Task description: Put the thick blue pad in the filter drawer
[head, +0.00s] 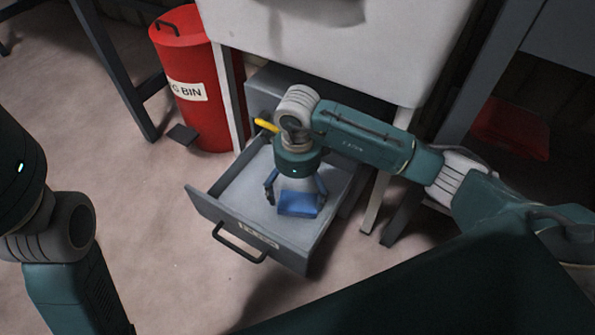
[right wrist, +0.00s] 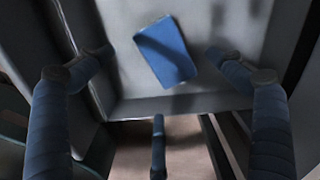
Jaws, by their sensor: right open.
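The thick blue pad (head: 298,204) lies in the open filter drawer (head: 209,206), near its front right part. It also shows in the right wrist view (right wrist: 166,52), flat and turned at an angle on the drawer floor, with a shadow across it. My right gripper (head: 295,194) is over the drawer, pointing down, its fingers spread open around and above the pad. In the right wrist view the fingers stand apart from the pad and hold nothing. My left arm shows at the left of the head view, but its gripper is out of view.
A red bin (head: 199,112) stands behind and left of the drawer. A light grey worktop (head: 350,45) overhangs the drawer's back, with legs beside it. A yellow object (head: 266,125) shows at the drawer's rear left. The floor in front and left is clear.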

